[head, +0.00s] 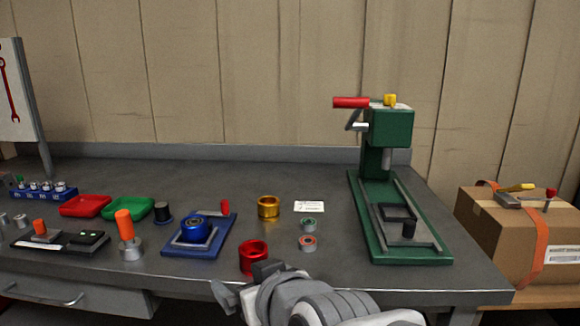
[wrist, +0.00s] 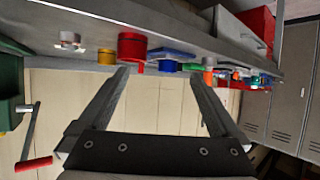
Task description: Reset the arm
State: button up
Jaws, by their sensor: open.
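My gripper (head: 246,284) is at the front edge of the workbench, low in the head view, with my arm coming in from the bottom right. In the wrist view, my gripper (wrist: 160,75) has its two fingers spread wide, with nothing held between them. A red ring-shaped part (head: 253,257) stands on the bench just beyond the gripper. It also shows in the wrist view (wrist: 132,46), past the tip of the left finger; I cannot tell how large the gap is.
A green press (head: 390,128) stands at the right, with a gold ring (head: 268,206), two small bearings and a blue fixture (head: 170,240) to its left. An orange-handled tool (head: 125,226) and red and green trays are farther left. A strapped carton (head: 530,235) is right of the bench.

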jog(key=s+d+f+m+g+h+p, duration=0.1)
jog(key=s+d+m+g+h, duration=0.3)
jog(key=d, duration=0.6)
jog(key=s+d+f+m+g+h, duration=0.1)
jog(key=s+d+m+h, duration=0.1)
jog(key=s+d, duration=0.65)
notch_tip(320, 180, up, 22)
jog(key=w+d+p, duration=0.1)
jog(key=w+p, duration=0.2)
jog(key=p, duration=2)
jog(key=shift+d+r, duration=0.2)
jog(key=shift+d, duration=0.1)
